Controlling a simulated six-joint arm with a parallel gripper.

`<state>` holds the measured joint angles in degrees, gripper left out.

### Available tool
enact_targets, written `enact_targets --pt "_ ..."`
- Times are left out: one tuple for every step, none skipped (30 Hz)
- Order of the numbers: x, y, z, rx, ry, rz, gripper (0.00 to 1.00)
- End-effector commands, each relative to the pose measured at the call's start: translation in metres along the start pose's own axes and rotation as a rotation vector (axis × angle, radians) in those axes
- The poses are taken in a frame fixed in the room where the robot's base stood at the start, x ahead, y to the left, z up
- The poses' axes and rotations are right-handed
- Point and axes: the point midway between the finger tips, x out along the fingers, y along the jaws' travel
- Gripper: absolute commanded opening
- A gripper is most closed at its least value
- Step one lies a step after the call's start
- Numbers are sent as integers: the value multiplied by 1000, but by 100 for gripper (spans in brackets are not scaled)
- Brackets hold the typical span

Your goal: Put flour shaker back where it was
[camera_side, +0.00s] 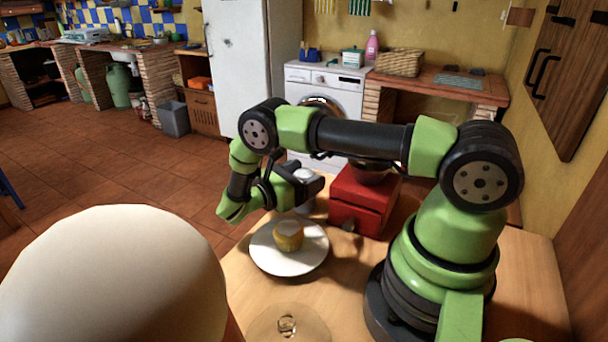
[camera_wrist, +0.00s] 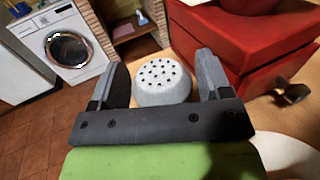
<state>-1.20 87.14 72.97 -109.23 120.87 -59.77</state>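The flour shaker (camera_wrist: 164,84) is pale grey-white with a domed top full of small dark holes. In the wrist view it sits between the two fingers of my gripper (camera_wrist: 163,80), with a narrow gap visible on each side. My gripper appears open around it. In the side view my gripper (camera_side: 309,181) is low over the table's far edge, and the shaker's pale top (camera_side: 303,174) shows behind and between the fingers.
A red box-like grinder (camera_side: 358,201) with a drawer knob stands right beside the shaker. A white plate (camera_side: 264,256) with a yellow cake (camera_side: 288,236) lies in front. A clear glass lid (camera_side: 287,325) is at the near edge. A large pale rounded object (camera_side: 115,280) fills the lower left.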

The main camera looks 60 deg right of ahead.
Motion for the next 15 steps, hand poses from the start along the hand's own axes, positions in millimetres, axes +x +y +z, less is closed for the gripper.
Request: enact_targets --pt "0 0 0 0 0 0 83" --pt "0 0 0 0 0 0 83" --pt "0 0 0 0 0 0 83" --pt "0 0 0 0 0 0 83" --pt "0 0 0 0 0 0 83" --pt "0 0 0 0 0 0 83" --pt "0 0 0 0 0 0 83" --pt "0 0 0 0 0 0 83" --pt "0 0 0 0 0 0 83" --pt "-1 0 0 0 0 1 83" --pt "-3 0 0 1 0 1 83" --pt "-6 0 0 2 0 2 83" --pt "-9 1 0 3 0 3 83" --pt "-13 1 0 2 0 4 83" --pt "-19 0 0 4 0 4 83"
